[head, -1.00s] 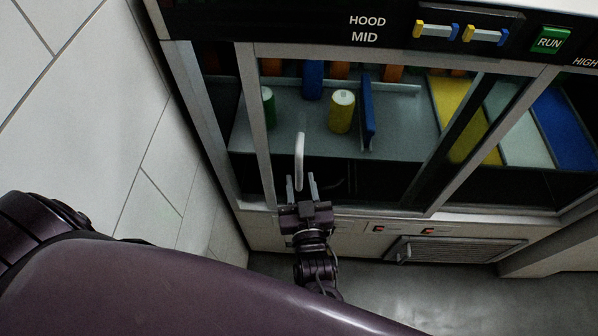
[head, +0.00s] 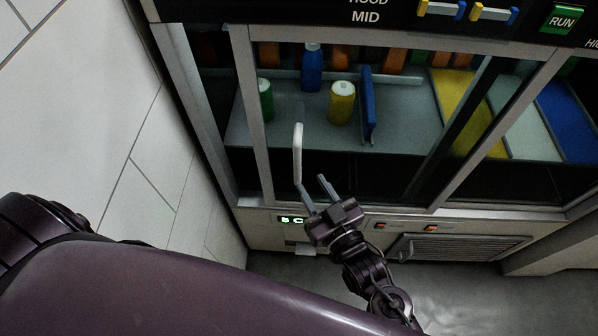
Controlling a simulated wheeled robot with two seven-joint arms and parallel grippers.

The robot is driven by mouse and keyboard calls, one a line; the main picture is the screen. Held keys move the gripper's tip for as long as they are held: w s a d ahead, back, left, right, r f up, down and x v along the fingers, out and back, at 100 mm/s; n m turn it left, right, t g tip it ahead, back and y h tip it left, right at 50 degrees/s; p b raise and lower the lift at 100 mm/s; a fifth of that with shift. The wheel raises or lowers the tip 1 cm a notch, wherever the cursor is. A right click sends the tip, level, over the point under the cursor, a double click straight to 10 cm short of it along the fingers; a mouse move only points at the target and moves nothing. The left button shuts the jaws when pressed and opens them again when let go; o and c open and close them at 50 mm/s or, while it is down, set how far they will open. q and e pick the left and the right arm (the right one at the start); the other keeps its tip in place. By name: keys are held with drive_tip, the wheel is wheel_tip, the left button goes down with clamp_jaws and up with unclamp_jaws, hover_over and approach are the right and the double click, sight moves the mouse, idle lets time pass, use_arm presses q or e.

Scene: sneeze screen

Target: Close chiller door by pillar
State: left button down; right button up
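The chiller door (head: 257,120) is a glass panel with a pale metal frame on the cabinet front. Its left upright stands apart from the cabinet's left frame post (head: 198,110), with a dark strip between them. A white upright handle (head: 298,152) is on the door, just right of that upright. My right gripper (head: 311,181) is open and empty at the handle's lower end. Its left finger is close to the handle's bottom; I cannot tell whether they touch. Its right finger is clear to the right. My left gripper is not in view.
A white tiled wall or pillar (head: 95,150) stands left of the cabinet. Behind the glass are a yellow bottle (head: 342,105), a green bottle (head: 265,100), a blue bottle (head: 312,72) and a blue divider (head: 369,105). A vent grille (head: 465,247) is below, above grey floor.

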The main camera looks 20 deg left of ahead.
sight(299, 168)
drive_tip(key=shift+n+g, duration=0.4)
drive_tip(key=shift+g, duration=0.1)
drive_tip(key=p+x, duration=0.1)
drive_tip(key=x, duration=0.6)
drive_tip(key=shift+w+a+r, duration=0.1)
drive_tip(key=shift+w+a, duration=0.05)
drive_tip(key=shift+a, duration=0.05)
drive_tip(key=shift+c, duration=0.4)
clamp_jaws()
